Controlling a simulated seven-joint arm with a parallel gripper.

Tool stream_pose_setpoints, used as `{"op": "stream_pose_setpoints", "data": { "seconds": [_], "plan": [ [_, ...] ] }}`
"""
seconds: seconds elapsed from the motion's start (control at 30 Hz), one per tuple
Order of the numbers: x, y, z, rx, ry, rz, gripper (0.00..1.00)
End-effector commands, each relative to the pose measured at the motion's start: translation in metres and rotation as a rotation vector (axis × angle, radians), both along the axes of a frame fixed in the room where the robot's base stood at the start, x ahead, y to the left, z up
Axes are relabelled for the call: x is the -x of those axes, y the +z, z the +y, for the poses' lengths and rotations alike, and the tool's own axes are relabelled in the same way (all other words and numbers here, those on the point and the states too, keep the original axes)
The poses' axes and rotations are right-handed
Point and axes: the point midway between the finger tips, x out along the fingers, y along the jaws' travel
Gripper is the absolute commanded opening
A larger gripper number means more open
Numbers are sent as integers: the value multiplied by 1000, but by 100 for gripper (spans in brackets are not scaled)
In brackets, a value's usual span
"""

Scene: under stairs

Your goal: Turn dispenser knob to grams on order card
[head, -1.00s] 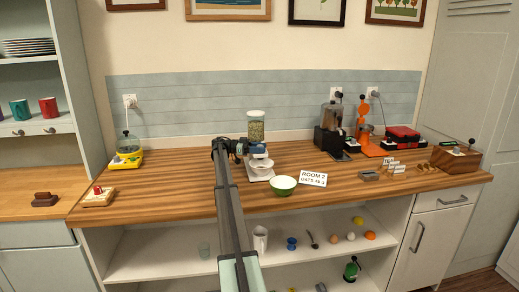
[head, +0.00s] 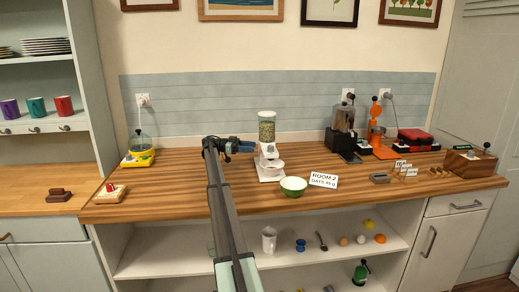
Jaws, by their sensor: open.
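The dispenser (head: 267,128) stands on the wooden counter, a clear hopper of pale grains over a white body and foot. Its knob is too small to make out clearly. A green bowl with a white inside (head: 293,188) sits in front of its foot. The white order card (head: 323,180) stands right of the bowl and appears to read "ROOM 2, OATS 45 g". My gripper (head: 248,147) is open and empty, just left of the dispenser's body, its blue fingers pointing right at it. I cannot tell whether they touch it.
Right of the card are a small grey tray (head: 380,178), little label cards (head: 403,164), a black machine (head: 345,130) and an orange press (head: 376,128). A yellow-based device (head: 138,157) stands far left. The counter between it and my arm is clear.

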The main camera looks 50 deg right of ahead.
Motion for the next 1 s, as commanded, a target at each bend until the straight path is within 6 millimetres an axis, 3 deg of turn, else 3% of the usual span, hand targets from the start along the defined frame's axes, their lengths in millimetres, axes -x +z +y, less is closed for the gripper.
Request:
{"op": "stream_pose_setpoints", "data": {
  "seconds": [0.1,0.27,0.77,0.87,1.0],
  "plan": [
    [-16,0,8,0,0,0,56],
    [-26,0,14,0,0,0,56],
    [-30,0,18,-14,3,1,58],
    [-33,-1,24,-88,20,11,58],
    [-44,-3,39,-316,86,44,58]
  ]
}}
